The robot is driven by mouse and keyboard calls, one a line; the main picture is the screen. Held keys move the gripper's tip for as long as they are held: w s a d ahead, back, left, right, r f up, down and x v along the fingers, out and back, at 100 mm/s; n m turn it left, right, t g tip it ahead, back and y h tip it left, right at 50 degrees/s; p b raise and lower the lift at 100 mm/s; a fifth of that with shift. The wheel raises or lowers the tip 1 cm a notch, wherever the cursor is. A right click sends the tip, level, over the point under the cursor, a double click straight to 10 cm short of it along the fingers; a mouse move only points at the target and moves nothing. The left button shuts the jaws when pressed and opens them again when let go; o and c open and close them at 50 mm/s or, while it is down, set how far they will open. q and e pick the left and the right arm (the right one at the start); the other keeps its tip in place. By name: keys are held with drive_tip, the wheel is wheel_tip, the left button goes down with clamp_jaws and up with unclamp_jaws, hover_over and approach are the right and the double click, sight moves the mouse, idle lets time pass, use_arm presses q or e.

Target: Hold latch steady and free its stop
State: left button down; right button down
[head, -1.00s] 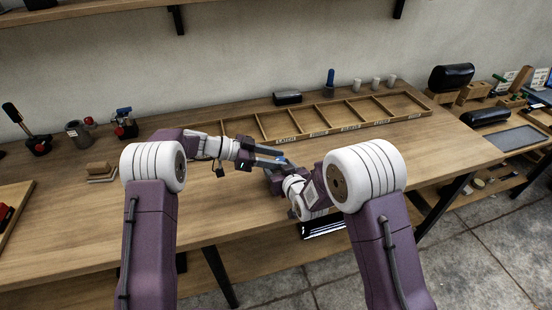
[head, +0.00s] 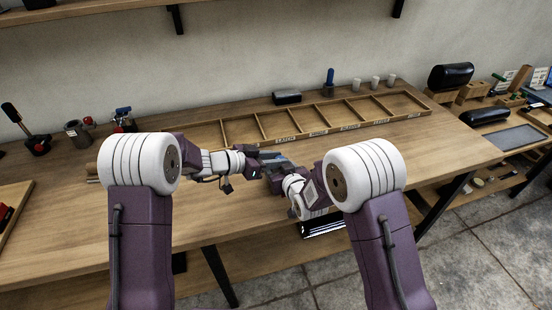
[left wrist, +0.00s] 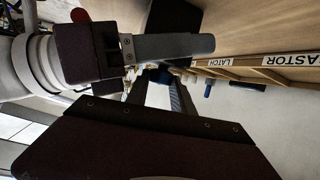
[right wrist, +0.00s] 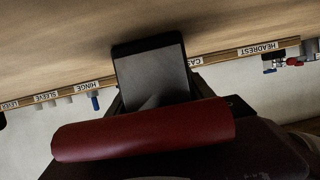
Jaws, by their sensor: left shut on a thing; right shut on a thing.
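My left gripper (head: 283,160) is over the middle of the bench, its fingertips close to my right gripper (head: 270,174). In the left wrist view its fingers converge on a small bluish part (left wrist: 154,74), probably the stop; the contact is mostly hidden. My right gripper is shut on what looks like the latch. In the right wrist view this shows a dark-edged grey plate (right wrist: 155,78) and a dark red cylinder (right wrist: 145,130) across the fingers, which hides the grip. The red end (left wrist: 80,15) and the black plate (left wrist: 172,18) also show in the left wrist view.
A long wooden divided tray (head: 290,137) with name labels lies behind the grippers. A black box (head: 287,97), a blue-handled tool (head: 330,80) and several grey cups stand behind it. Bare bench lies in front of the tray.

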use_arm(q)
drive_tip(key=shift+d+r+n+t+y, duration=0.1)
drive_tip(key=shift+n+t+y, duration=0.3)
drive_tip(key=shift+n+t, duration=0.2)
use_arm(e)
drive_tip(key=shift+s+a, duration=0.1)
use_arm(q)
drive_tip(key=c, duration=1.1)
unclamp_jaws()
drive_tip(key=shift+s, duration=0.15)
